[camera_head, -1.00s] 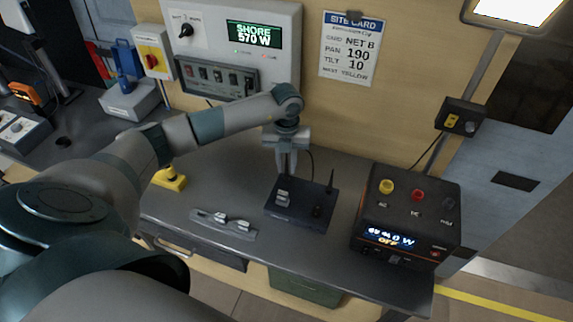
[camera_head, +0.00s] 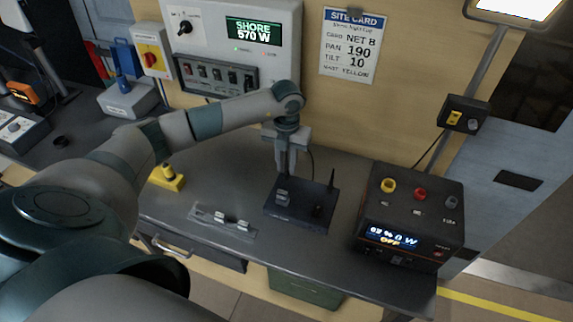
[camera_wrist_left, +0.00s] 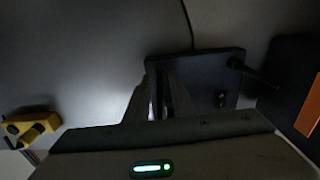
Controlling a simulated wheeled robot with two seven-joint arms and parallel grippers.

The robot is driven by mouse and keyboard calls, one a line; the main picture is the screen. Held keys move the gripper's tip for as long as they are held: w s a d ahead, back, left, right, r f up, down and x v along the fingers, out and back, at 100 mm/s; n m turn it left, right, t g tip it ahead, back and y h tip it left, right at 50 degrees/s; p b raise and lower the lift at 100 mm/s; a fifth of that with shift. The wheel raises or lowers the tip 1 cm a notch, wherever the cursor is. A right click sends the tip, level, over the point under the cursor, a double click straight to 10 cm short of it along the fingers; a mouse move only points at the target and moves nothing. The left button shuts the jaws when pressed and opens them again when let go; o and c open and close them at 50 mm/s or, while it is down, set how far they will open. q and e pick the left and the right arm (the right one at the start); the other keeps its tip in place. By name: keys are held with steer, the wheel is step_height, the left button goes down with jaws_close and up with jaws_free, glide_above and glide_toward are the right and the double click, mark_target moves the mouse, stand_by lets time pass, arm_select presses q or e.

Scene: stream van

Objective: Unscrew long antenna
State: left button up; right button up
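A dark radio box (camera_head: 299,208) sits on the grey bench and also shows in the wrist view (camera_wrist_left: 205,66). A thin dark antenna (camera_head: 331,180) stands up at its back right corner; it shows in the wrist view (camera_wrist_left: 252,73) too. My left gripper (camera_head: 285,170) points down at the box's back left corner, its fingers (camera_wrist_left: 157,103) close together. No second antenna is clearly visible; the fingers cover that corner. I cannot tell whether they hold anything. My right gripper is not in view.
A black power unit (camera_head: 410,215) with coloured knobs stands to the right of the box. A small rack (camera_head: 224,222) with light metal pieces lies front left. A yellow object (camera_head: 168,178) stands farther left. A cable runs behind the box.

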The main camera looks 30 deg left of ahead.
arm_select(q)
steer(key=shift+m+b, duration=1.85)
steer(key=shift+m, duration=0.85)
steer(key=shift+m+b, duration=1.5)
steer(key=shift+m, duration=0.5)
steer(key=shift+c, duration=0.6)
jaws_close()
steer(key=shift+n, duration=2)
steer(key=shift+p, duration=0.3)
steer(key=shift+n, duration=0.4)
